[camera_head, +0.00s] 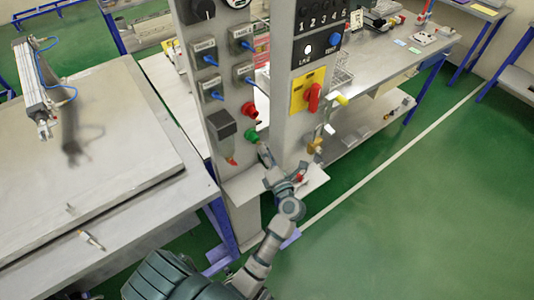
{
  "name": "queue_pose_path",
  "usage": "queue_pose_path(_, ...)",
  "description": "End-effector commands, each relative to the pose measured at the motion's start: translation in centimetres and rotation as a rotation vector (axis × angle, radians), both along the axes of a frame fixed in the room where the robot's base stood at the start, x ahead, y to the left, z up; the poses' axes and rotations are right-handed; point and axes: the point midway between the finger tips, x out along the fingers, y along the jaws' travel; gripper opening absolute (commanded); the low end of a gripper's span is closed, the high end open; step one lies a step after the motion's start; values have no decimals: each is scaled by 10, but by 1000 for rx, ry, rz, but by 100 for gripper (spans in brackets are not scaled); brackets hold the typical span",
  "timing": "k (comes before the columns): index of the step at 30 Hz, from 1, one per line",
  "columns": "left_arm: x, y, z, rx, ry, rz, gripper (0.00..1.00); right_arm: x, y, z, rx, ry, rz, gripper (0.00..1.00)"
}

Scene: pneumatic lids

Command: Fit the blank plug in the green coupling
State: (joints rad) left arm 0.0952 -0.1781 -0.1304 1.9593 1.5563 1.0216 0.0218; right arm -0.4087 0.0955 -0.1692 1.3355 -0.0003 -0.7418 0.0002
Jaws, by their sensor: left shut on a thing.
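The green coupling (250,135) sticks out from the front of the grey upright panel, just below a red coupling (249,110). My left gripper (264,153) is close below and right of the green coupling, with its fingers pointing up toward it. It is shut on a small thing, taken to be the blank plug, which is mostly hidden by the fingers. I cannot tell whether the plug touches the coupling. My right gripper is out of view.
The panel carries blue-levered valves (210,60) and a dark block with a red tip (223,127). A yellow plate with a red rotary switch (313,97) is on the right column. A metal workbench (90,160) stands left.

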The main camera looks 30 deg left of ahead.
Motion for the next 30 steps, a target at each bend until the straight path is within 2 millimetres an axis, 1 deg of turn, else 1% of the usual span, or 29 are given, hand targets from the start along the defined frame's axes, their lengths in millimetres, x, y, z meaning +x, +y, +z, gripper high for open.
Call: queue_pose_path(30,9,21,1,2,-1,-1,0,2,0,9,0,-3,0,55)
